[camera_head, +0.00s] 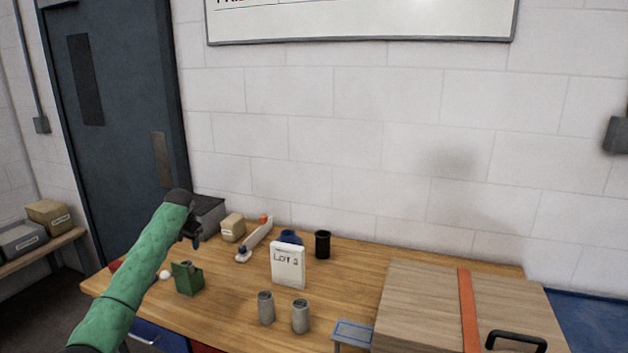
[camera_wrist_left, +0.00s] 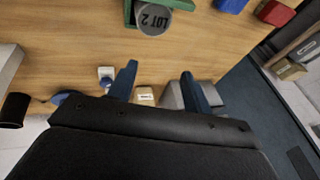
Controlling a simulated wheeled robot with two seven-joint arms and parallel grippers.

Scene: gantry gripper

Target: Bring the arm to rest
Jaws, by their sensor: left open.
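My left arm, in a green sleeve, reaches in from the left in the head view. My left gripper (camera_head: 193,240) hangs above the back left of the wooden table (camera_head: 340,285). In the left wrist view its two blue fingers (camera_wrist_left: 158,72) are apart with nothing between them. A green holder (camera_head: 188,284) stands on the table below and in front of the gripper, with a grey can (camera_head: 187,266) in it. The can shows "LOT 2" in the left wrist view (camera_wrist_left: 154,20). My right gripper is not in view.
Two grey cans (camera_head: 265,308) stand near the table's front, behind them a white lettered sign (camera_head: 288,266). A black cup (camera_head: 322,246), a tan box (camera_head: 232,229) and a grey box (camera_head: 208,216) stand farther back. A large wooden case (camera_head: 420,310) fills the right.

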